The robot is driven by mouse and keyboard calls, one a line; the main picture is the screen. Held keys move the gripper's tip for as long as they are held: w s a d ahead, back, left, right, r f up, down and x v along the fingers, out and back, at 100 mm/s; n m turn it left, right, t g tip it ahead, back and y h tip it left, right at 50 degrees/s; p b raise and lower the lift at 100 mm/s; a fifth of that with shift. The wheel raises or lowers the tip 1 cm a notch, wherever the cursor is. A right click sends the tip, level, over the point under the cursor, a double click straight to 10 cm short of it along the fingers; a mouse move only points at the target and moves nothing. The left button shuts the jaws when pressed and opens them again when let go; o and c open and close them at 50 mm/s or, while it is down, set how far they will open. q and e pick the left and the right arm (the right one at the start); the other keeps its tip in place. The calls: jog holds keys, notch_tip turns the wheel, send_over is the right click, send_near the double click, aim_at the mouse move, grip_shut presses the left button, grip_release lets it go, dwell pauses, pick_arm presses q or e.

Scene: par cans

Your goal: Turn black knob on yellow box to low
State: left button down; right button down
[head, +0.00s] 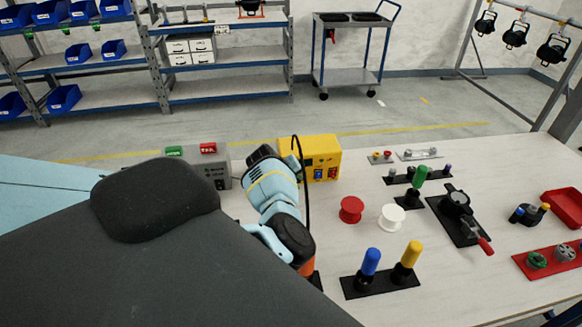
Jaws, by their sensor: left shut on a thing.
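The yellow box (322,152) stands near the back edge of the table, with a blue and a red switch low on its front. My left gripper (276,166) is at the left part of the box's front, at the end of my light blue wrist. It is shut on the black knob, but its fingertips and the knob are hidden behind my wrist. The knob's setting and the low mark cannot be read. My right gripper is not in view.
A grey box (212,166) with a green and a red button stands left of the yellow box. A red spool (351,209) and a white spool (392,217) lie to the right. A black base (380,284) with blue and yellow handles stands in front.

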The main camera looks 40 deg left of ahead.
pick_arm(q)
jog(key=shift+s+a+f+n+t+h, duration=0.15)
jog(key=shift+t+h, duration=0.2)
jog(key=shift+t, duration=0.2)
jog(key=shift+s+f+n+t+h, duration=0.15)
jog(key=shift+t+h, duration=0.2)
jog(key=shift+t, duration=0.2)
jog(key=shift+w, duration=0.1)
jog(key=c, duration=1.2)
grip_release()
jog(key=shift+c, duration=0.2)
jog(key=shift+r, duration=0.15)
jog(key=shift+s+a+r, duration=0.15)
jog(key=shift+s+r, duration=0.15)
jog(key=shift+s, duration=0.3)
jog(key=d+v, duration=0.1)
jog(key=v, duration=0.5)
jog(key=shift+s+a, duration=0.15)
jog(key=shift+a, duration=0.3)
jog(key=shift+r, duration=0.1)
